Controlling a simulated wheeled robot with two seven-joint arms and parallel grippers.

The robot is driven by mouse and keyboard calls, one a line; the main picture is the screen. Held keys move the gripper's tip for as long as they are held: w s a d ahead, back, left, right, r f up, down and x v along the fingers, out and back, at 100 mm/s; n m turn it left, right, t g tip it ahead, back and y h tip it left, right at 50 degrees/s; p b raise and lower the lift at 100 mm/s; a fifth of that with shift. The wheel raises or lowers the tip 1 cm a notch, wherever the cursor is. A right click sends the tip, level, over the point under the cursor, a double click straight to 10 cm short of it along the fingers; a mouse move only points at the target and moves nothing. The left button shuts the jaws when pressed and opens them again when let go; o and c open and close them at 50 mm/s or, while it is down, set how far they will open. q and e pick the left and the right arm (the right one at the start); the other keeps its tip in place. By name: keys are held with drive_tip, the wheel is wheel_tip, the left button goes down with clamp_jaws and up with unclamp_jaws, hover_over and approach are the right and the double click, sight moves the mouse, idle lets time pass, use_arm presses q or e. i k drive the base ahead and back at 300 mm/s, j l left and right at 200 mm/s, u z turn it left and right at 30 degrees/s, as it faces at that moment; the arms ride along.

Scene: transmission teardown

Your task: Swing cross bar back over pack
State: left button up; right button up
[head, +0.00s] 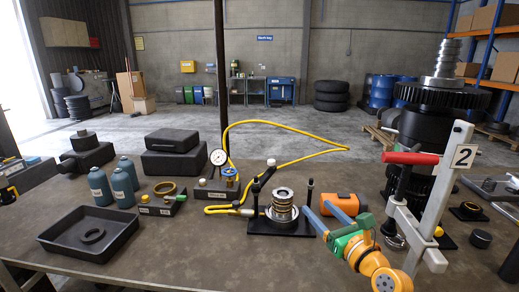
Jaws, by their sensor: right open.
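The pack (283,205), a stack of metal rings, stands upright on a black base plate (262,228) between two dark posts. The cross bar (264,178) appears as a dark bar with a pale knob, slanting up and back from the left post, off to the pack's left and not across its top. My right gripper (317,209) is open and empty. Its blue fingers are just right of the pack, low near the right post (310,192); I cannot tell whether they touch anything. My left gripper is not in view.
An orange block (344,204) sits behind my right gripper. A white stand marked 2 (440,195) with a red handle rises at right. A yellow hose (290,127) loops behind the pack. A black tray (90,232) and blue bottles (100,187) are at left. The front middle table is clear.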

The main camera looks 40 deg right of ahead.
sight(268, 174)
drive_tip(key=i+l, duration=0.15)
drive_tip(key=i, duration=0.3)
drive_tip(key=i+l, duration=0.2)
drive_tip(key=i, duration=0.2)
